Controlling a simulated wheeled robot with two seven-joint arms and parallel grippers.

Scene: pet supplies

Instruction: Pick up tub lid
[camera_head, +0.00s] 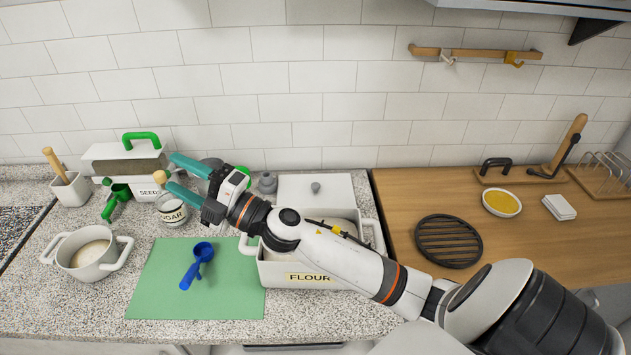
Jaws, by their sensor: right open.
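A flat white lid with a small grey knob (315,203) stands or lies just behind the white tub labelled FLOUR (277,275); I cannot tell exactly how it rests. The flour tub is partly covered by my right arm. A second tub, labelled SEEDS (146,193), stands at the back left, with a green-handled cover (105,152) above it. Which one is the task's lid is not certain. My right gripper (171,173) is open, its teal fingers pointing left over the sugar jar (171,218), near the seeds tub. My left gripper is not in view.
A green mat (150,290) with a blue scoop (197,265) lies in front. A white pot (89,252) and a utensil holder (72,190) stand left. The wooden board (530,245) at right holds a black trivet (447,240) and a yellow dish (501,204).

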